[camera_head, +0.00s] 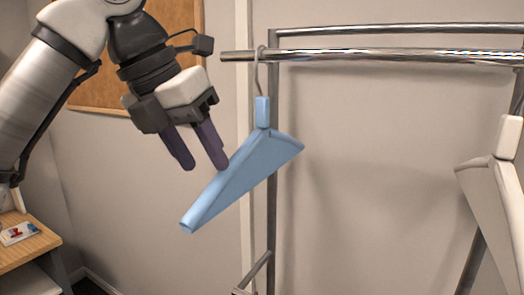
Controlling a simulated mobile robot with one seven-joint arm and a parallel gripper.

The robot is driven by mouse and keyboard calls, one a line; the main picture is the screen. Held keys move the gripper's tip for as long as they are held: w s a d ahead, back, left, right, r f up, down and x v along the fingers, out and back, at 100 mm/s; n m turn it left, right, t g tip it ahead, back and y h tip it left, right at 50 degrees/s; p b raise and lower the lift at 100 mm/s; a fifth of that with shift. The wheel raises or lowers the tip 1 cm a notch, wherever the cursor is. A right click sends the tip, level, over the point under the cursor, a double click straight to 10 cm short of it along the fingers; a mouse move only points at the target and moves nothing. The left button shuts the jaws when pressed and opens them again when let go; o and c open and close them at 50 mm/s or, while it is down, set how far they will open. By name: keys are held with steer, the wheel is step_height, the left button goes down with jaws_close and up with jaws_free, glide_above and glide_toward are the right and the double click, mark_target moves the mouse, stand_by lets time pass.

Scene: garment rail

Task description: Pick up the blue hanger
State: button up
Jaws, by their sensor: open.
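The blue hanger (245,172) hangs by its metal hook from the left end of the upper front rail. Its long left arm slopes down toward the lower left, and its short right arm shows on the right. My gripper (203,166) is open, with its two dark fingers pointing down. The fingers are to the left of the hanger's neck and above its left arm. The right fingertip overlaps the hanger's upper edge in the picture; I cannot tell whether it touches. Nothing shows between the fingers.
The chrome garment rail (390,56) runs to the right. A white hanger (497,185) hangs at the right edge. A wooden table (28,243) with a small card stands at the lower left. A corkboard (98,90) is on the wall behind my arm. The rail between the hangers is empty.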

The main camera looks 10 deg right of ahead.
mark_target(216, 176)
steer(key=x, duration=0.6)
steer(key=shift+s+d+f, duration=0.15)
steer(key=shift+d+f, duration=0.1)
steer(key=shift+d, duration=0.15)
jaws_close()
